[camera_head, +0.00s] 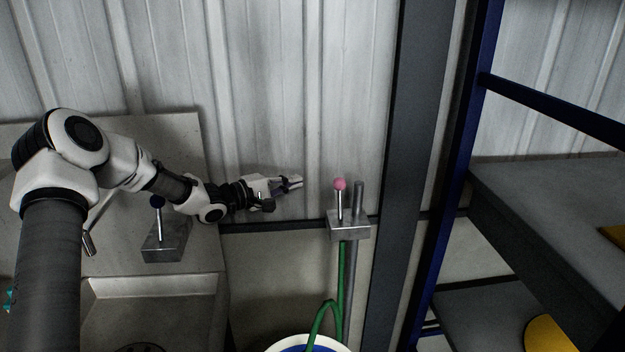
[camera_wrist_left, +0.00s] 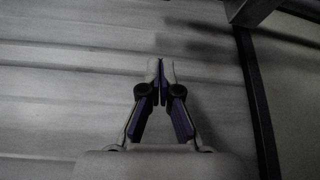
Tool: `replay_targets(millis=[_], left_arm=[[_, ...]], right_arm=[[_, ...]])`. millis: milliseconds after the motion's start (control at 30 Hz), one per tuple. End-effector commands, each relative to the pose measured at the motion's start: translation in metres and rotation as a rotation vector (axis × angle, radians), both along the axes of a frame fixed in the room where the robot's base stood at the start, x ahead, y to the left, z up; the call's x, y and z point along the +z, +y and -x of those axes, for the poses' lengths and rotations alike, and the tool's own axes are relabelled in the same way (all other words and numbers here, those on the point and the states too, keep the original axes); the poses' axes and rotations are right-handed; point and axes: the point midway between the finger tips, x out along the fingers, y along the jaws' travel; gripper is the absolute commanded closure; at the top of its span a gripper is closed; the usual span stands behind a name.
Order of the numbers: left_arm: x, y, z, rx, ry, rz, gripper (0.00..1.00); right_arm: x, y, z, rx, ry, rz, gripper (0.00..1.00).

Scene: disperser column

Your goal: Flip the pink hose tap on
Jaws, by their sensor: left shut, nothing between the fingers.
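The pink hose tap is a small lever with a pink ball knob (camera_head: 340,184) standing upright on a grey metal block (camera_head: 349,230) on the wall. A green hose (camera_head: 342,285) hangs down from the block. My left gripper (camera_head: 298,182) is shut and empty, to the left of the pink knob at about its height, with a gap between them. In the left wrist view the shut fingers (camera_wrist_left: 161,65) point along the corrugated wall, and part of a grey metal piece shows at the top right. My right gripper is not in view.
A grey post (camera_head: 415,130) and blue-framed shelving (camera_head: 550,200) are on the right. A white bucket (camera_head: 277,347) sits below the hose.

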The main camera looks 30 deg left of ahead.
Motion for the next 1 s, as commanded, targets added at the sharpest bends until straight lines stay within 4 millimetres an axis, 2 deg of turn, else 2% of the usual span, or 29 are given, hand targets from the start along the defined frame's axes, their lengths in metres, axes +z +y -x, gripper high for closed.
replay_targets(millis=[467,533,700,1000], left_arm=[[-0.006,-0.044,-0.087,-0.005,0.001,-0.004,1.00],[0.000,-0.052,-0.073,-0.003,0.003,0.004,1.00],[0.001,-0.066,-0.058,-0.002,0.002,0.002,1.00],[-0.001,-0.069,-0.055,-0.001,0.001,0.000,1.00]], right_arm=[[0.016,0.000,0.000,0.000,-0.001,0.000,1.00],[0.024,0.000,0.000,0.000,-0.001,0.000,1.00],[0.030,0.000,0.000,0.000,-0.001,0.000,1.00],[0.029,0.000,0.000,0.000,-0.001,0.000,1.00]])
